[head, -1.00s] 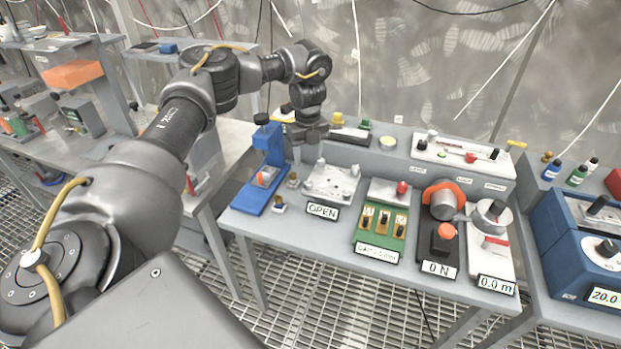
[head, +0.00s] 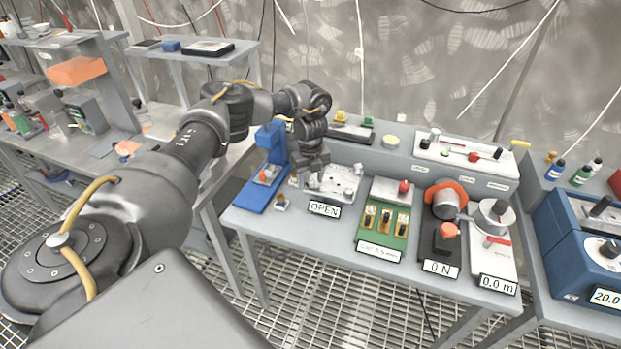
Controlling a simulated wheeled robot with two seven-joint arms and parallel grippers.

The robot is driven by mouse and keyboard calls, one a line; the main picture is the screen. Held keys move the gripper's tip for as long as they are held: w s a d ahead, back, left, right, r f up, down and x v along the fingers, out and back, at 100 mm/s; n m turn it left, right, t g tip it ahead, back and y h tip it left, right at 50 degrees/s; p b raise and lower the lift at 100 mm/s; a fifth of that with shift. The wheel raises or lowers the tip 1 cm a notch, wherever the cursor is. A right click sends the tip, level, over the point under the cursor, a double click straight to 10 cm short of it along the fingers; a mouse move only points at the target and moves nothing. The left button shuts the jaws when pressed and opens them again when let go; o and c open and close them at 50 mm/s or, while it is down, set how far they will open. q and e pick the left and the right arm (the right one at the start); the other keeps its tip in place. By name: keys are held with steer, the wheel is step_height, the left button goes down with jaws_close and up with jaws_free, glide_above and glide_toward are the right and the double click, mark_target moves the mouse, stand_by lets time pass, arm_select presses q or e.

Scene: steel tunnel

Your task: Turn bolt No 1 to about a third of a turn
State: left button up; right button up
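A silver plate (head: 343,184) with small raised fittings lies on the grey bench, behind a label reading "OPEN" (head: 323,209). The fittings are too small for me to read any number, so I cannot tell which is bolt No 1. My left gripper (head: 314,180) points down at the left part of this plate and hides some of it. I cannot tell whether its fingers touch anything or how far apart they are. My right gripper is not in view.
A blue press-like stand (head: 269,155) stands close left of my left gripper. To the right are a green board (head: 383,228) with several switches, a dark device labelled "0 N" (head: 440,268) and a white one labelled "0.0 m" (head: 498,284). A raised shelf runs behind.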

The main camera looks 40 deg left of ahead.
arm_select(q)
steer(key=c, duration=0.9)
steer(key=shift+m, duration=0.3)
steer(key=m, duration=0.4)
steer(key=shift+m+b, duration=0.3)
steer(key=shift+b, duration=0.05)
steer(key=m+b, duration=0.1)
steer(key=m, duration=0.8)
steer(key=shift+b, duration=0.3)
steer(key=m, duration=0.3)
steer(key=shift+m, duration=0.3)
steer(key=m+b, duration=0.1)
steer(key=m, duration=0.5)
steer(key=shift+r, duration=0.1)
steer(key=shift+m, duration=0.3)
